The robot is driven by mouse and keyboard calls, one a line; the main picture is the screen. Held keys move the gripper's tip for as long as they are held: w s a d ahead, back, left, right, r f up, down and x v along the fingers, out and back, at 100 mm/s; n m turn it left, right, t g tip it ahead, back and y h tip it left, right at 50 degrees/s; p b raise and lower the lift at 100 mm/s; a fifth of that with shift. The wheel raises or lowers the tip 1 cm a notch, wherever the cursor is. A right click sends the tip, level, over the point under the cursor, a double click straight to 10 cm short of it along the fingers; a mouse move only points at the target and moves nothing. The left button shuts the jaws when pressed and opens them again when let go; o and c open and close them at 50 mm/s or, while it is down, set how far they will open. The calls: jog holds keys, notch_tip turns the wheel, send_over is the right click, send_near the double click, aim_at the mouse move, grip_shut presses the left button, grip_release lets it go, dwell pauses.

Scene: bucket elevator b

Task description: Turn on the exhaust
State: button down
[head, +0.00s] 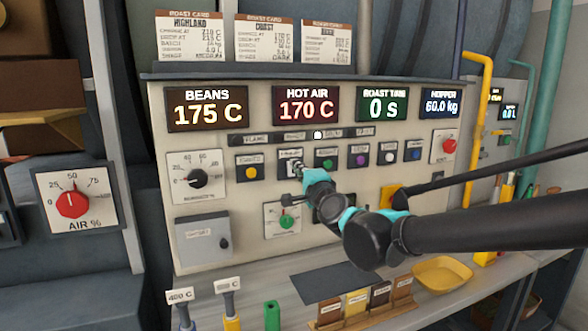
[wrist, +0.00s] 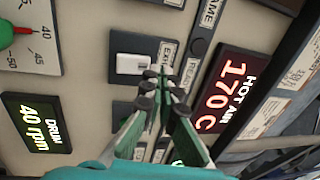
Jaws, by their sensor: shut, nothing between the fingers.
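The control panel (head: 225,115) carries a row of coloured buttons. A white button in a dark frame (wrist: 133,64), with a label beginning "EXH" partly hidden by my fingers, sits beside my fingertips in the wrist view. My gripper (wrist: 160,72) is shut and empty, its tips close to that frame's edge. Whether they touch the panel I cannot tell. In the head view my gripper (head: 298,170) is in front of the second button from the left and covers part of it.
A yellow button (head: 249,171) is left of my gripper; green (head: 326,164) and purple (head: 360,160) ones are right. Displays (head: 305,106) are above, a knob (head: 197,179) at left. A ledge below holds a yellow tray (head: 442,272). A red AIR dial (head: 72,204) is far left.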

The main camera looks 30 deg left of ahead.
jog(key=s+d+r, duration=0.1)
jog(key=s+d, duration=0.5)
jog(key=d, duration=0.1)
jog(key=shift+s+d+r, duration=0.3)
jog(key=shift+d, duration=0.05)
dwell(0.4)
